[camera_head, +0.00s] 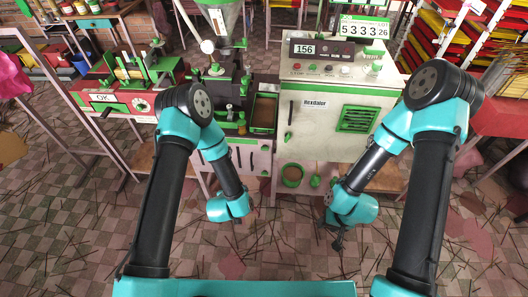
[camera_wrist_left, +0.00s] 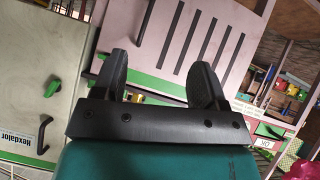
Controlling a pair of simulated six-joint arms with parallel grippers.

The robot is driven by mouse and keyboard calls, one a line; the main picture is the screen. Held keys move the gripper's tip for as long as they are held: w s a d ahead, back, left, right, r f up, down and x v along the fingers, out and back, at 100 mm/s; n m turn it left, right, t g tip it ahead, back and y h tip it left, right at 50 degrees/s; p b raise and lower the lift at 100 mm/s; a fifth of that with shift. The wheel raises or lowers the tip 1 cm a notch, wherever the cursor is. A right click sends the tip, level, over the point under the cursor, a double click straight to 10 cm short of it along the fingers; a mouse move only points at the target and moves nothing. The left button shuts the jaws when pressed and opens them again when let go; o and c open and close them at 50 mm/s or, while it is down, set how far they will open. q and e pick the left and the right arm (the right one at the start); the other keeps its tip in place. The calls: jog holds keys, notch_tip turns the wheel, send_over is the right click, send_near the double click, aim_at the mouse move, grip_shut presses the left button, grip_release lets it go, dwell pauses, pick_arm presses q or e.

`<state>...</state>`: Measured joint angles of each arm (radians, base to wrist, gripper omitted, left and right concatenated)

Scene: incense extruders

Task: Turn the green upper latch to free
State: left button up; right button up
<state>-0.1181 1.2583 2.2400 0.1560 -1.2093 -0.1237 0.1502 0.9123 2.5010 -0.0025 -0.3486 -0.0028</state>
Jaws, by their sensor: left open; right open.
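A green latch (camera_head: 288,135) sits at the left edge of the white cabinet door, below a dark handle (camera_head: 290,113). In the left wrist view the green latch (camera_wrist_left: 52,86) is left of my fingers, on the pale panel near the black handle (camera_wrist_left: 42,136). My left gripper (camera_wrist_left: 160,78) is open, empty and apart from the latch; in the head view its fingers are mostly hidden by its wrist. My right gripper (camera_head: 338,243) is open and empty, low in front of the cabinet and away from the latch.
The white cabinet (camera_head: 325,110) has a green vent (camera_head: 357,119) and a control panel (camera_head: 320,52) on top. A red-and-green machine (camera_head: 125,95) stands left, and a rack of trays (camera_head: 480,45) right. The tiled floor in front holds scattered sticks.

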aim_at(265, 150)
pick_arm(q)
jog(key=w+d+r+m+t, duration=0.1)
jog(key=d+r+t, duration=0.1)
jog(key=d+t, duration=0.6)
jog(key=shift+w+d+y, duration=0.3)
jog(key=shift+d, duration=0.75)
jog(key=shift+w, duration=0.1)
jog(key=w, duration=0.5)
jog(key=w+d, duration=0.1)
jog(key=w, duration=1.1)
jog(key=shift+w+d, duration=0.1)
jog(key=shift+d, duration=0.1)
jog(key=c, duration=0.9)
